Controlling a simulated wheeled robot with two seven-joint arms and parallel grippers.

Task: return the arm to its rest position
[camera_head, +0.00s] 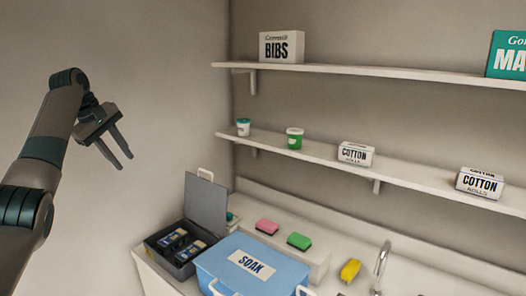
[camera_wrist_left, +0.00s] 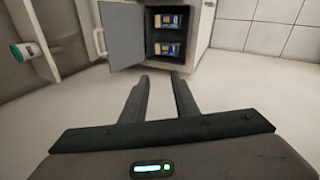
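My left arm comes in from the left, raised beside the bare wall in the head view. Its gripper (camera_head: 121,158) hangs with both fingers pointing down and to the right. In the left wrist view the two fingers of the gripper (camera_wrist_left: 162,82) stand apart with nothing between them. The gripper is open, empty and clear of every object. My right gripper does not show in either view.
An open dark case (camera_head: 208,205) with packs inside stands on the counter, beside the blue SOAK bin (camera_head: 225,252). Sponges and a faucet (camera_head: 381,262) are further right. Two shelves (camera_head: 330,156) hold boxes and cups. The space around the left gripper is free.

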